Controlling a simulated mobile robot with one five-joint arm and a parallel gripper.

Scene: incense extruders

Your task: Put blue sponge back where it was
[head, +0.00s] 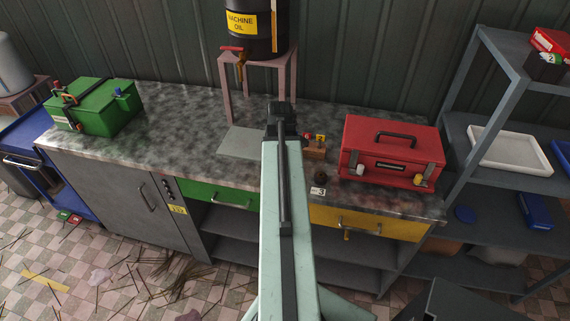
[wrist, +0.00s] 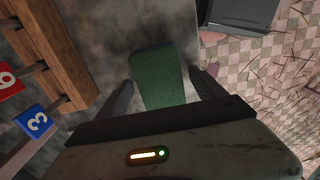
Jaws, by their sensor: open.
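My gripper (wrist: 166,82) is open in the wrist view, with one dark finger on each side of a green, rounded, sponge-like block (wrist: 158,78). The block appears to lie on the grey mottled counter, and I cannot tell whether the fingers touch it. In the head view my gripper (head: 281,118) is over the counter's middle, and my arm hides what is below it. I cannot identify a blue sponge with certainty.
A wooden block with numbered tags (wrist: 52,50) is left of the gripper in the wrist view. A red toolbox (head: 392,152) stands at the counter's right, a green box (head: 95,106) at its left. A pink stand (head: 258,62) holds an oil drum (head: 252,25).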

